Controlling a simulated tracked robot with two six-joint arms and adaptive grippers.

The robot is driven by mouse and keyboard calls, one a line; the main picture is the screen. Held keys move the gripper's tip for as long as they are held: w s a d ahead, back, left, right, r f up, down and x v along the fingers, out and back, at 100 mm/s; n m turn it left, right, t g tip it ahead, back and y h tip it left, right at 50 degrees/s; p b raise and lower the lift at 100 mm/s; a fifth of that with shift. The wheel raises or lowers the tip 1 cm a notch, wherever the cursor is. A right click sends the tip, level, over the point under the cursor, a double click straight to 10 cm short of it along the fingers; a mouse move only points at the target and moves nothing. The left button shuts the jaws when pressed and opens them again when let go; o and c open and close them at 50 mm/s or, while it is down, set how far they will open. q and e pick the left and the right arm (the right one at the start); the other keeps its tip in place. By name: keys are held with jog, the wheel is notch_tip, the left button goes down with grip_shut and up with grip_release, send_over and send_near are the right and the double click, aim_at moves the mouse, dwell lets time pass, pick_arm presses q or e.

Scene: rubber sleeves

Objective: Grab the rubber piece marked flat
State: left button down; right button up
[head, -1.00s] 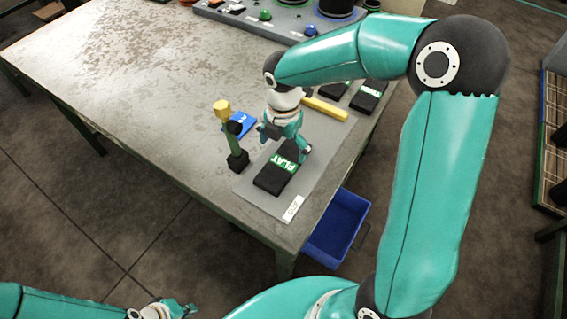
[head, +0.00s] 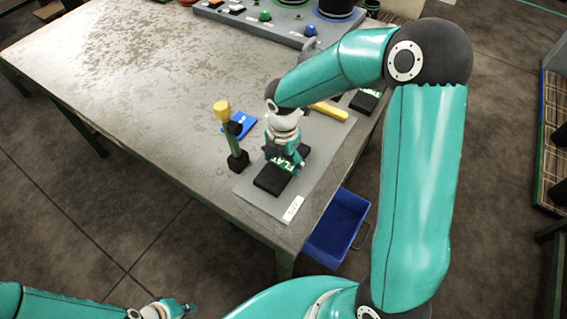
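The black rubber piece with a green label reading FLAT (head: 271,181) lies on the grey mat (head: 262,204) near the table's front right corner. My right gripper (head: 284,164) is pointing down over the far part of this piece, its fingers overlapping the label. The fingers are small and partly hidden by the wrist, so I cannot tell whether they are open, shut or touching the piece. My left gripper (head: 188,308) is at the bottom left, off the table and away from the pieces, with its finger opening unclear.
A yellow-topped green tool (head: 232,140) stands left of the piece, beside a blue item (head: 246,122). A yellow bar (head: 331,111) and another labelled black piece (head: 364,101) lie behind. A blue bin (head: 338,226) hangs at the right edge. The table's left is clear.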

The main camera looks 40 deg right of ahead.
jog(key=shift+w, duration=0.1)
jog(key=c, duration=0.6)
jog(key=shift+r, duration=0.1)
jog(key=shift+c, duration=0.2)
